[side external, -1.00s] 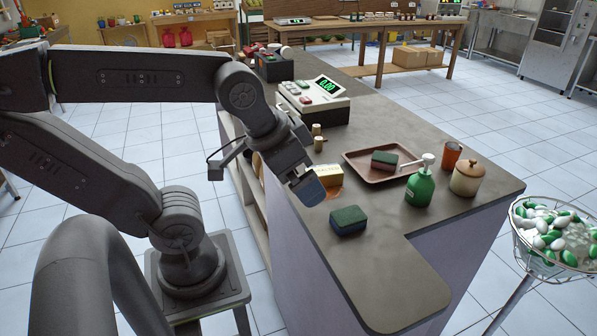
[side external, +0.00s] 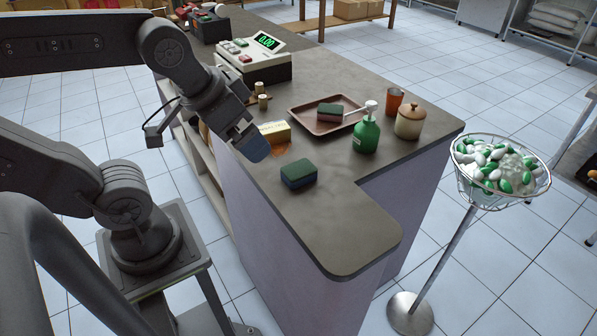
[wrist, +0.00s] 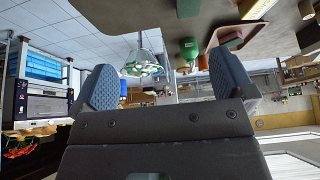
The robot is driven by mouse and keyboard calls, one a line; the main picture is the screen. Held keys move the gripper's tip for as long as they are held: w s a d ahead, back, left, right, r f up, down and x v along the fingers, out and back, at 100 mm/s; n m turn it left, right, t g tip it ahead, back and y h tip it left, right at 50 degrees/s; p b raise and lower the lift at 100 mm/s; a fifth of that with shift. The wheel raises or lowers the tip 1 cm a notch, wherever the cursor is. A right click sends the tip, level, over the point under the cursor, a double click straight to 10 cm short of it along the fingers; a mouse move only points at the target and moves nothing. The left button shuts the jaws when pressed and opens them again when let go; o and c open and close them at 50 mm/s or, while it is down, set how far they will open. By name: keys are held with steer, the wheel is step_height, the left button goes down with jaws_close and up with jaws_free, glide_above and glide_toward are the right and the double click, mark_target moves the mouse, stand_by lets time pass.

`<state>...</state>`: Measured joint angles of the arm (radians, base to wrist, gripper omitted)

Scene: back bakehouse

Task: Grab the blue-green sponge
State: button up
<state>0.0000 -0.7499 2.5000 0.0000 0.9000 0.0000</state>
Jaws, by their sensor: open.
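The blue-green sponge (side external: 298,173), green on top and blue below, lies flat on the counter near its front left edge. In the wrist view it shows at the top edge (wrist: 188,8), partly cut off. My gripper (side external: 252,143) is up and left of the sponge in the side view, by the counter's left edge, apart from it. In the wrist view my gripper (wrist: 163,80) has its two blue pads wide apart with nothing between them. A second sponge (side external: 330,112), green over reddish brown, lies in a brown tray (side external: 299,122).
A green pump bottle (side external: 366,135), orange cup (side external: 394,101) and lidded jar (side external: 410,122) stand behind the sponge. The counter (side external: 345,235) in front of it is bare.

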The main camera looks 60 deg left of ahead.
stand_by(0.3)
steer(key=n+g+y, duration=0.1)
steer(key=n+g, duration=0.5)
steer(key=n, duration=1.2)
glide_above(299, 169)
steer(key=d, duration=0.1)
steer(key=f, duration=1.4)
steer(key=shift+s+d+f, duration=0.1)
steer(key=shift+s, duration=0.1)
steer(key=shift+w+a+f, duration=0.1)
steer(key=shift+a+f, duration=0.1)
steer(key=shift+f, duration=0.65)
steer(key=shift+w+a+f, duration=0.1)
steer(key=shift+a+f, duration=0.15)
steer(key=shift+f, duration=0.65)
steer(key=shift+w+a+f, duration=0.1)
steer(key=shift+a+f, duration=0.1)
steer(key=shift+f, duration=0.65)
steer(key=shift+c, duration=0.3)
steer(key=c, duration=0.7)
